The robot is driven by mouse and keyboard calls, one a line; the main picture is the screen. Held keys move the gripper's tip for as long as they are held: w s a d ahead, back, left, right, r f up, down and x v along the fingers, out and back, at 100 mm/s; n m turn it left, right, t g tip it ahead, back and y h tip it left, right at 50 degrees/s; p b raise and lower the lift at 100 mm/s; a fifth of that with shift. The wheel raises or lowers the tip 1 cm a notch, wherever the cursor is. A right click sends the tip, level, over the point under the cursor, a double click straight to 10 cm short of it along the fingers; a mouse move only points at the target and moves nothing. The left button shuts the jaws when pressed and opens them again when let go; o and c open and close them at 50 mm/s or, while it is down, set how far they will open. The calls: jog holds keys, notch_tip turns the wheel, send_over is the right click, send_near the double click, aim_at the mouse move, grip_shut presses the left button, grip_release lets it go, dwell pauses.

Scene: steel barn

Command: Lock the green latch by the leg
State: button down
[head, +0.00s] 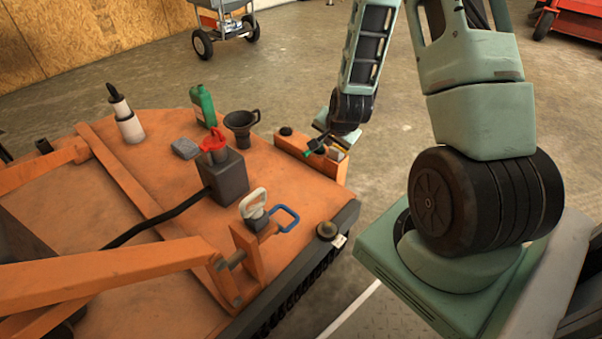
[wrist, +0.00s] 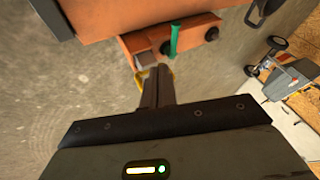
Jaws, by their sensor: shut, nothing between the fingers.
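The green latch (wrist: 174,40) shows in the wrist view as a slim green bar on the orange block at the machine's edge, beside a dark round knob. In the head view only a small green piece of the latch (head: 308,153) shows, next to my gripper. My gripper (head: 322,142) is over the outer end of the orange block. In the wrist view its fingers (wrist: 157,72) are together and empty, a little left of and below the green bar. A yellow part (wrist: 141,76) lies behind the fingertips. Whether the fingers touch anything, I cannot tell.
The orange deck (head: 150,190) holds a black funnel (head: 241,122), a green bottle (head: 204,105), a dark box with a red handle (head: 213,140) and a blue loop handle (head: 287,218). A wheeled cart (head: 222,22) stands behind.

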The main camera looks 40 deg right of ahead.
jog(key=shift+s+d+f+m+h, duration=0.15)
jog(key=shift+f+m, duration=0.05)
jog(key=shift+f, duration=0.25)
jog(key=shift+s+d+f+m+h, duration=0.1)
jog(key=shift+s+f+m+h, duration=0.1)
jog(key=shift+f, duration=0.25)
jog(key=w+d+f+b, duration=0.2)
jog(key=w+f+b, duration=0.4)
jog(key=w+f, duration=0.2)
jog(key=shift+w+d+f+b, duration=0.15)
jog(key=shift+w+f+b, duration=0.2)
jog(key=shift+f, duration=0.2)
jog(key=shift+w+r+p, duration=0.1)
jog(key=shift+p, duration=0.25)
